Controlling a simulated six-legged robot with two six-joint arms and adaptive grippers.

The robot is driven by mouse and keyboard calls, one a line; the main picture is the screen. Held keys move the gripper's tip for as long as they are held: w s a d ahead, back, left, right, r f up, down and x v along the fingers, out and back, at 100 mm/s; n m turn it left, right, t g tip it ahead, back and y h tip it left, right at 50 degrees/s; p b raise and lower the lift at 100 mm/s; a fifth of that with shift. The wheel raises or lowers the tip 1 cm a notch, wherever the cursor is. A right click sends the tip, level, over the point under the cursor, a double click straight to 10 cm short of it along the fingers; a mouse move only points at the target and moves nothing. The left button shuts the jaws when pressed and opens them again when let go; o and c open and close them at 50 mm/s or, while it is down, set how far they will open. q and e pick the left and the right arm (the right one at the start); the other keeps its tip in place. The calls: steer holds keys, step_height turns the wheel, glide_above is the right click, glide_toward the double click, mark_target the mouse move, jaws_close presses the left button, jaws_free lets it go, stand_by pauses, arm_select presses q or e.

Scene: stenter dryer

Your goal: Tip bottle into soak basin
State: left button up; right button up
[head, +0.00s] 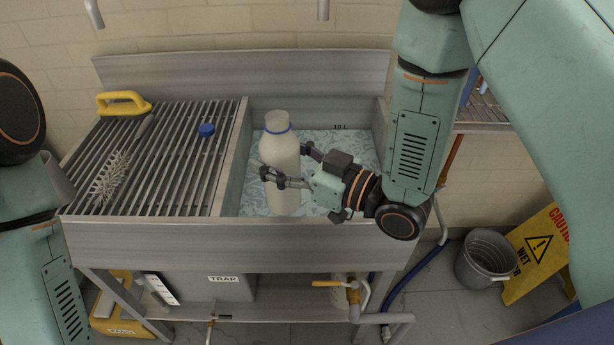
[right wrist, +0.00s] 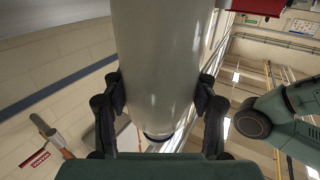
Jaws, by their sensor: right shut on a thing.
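The cream bottle (head: 284,180) stands upright over the soak basin (head: 240,170), with a blue ring around its neck. I cannot tell whether its base touches the basin floor. My right gripper (head: 286,164) reaches in from the right and is shut on the bottle's body. In the right wrist view, the bottle (right wrist: 160,55) fills the space between the two dark fingers, which press on both its sides. The basin holds pale, rippled water and has a "10 L" mark at its back wall. A blue cap (head: 207,130) lies on the slatted rack. My left gripper is out of view.
The slatted drain rack (head: 180,160) left of the basin bears a white brush (head: 110,176) and a yellow-handled brush (head: 124,103). A grey bucket (head: 485,260) and a yellow wet-floor sign (head: 540,250) stand on the floor at right.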

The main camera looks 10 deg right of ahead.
mark_target(291, 138)
steer(key=shift+r, duration=0.1)
step_height(291, 138, up, 5)
steer(key=p, duration=0.4)
steer(key=shift+p, duration=0.3)
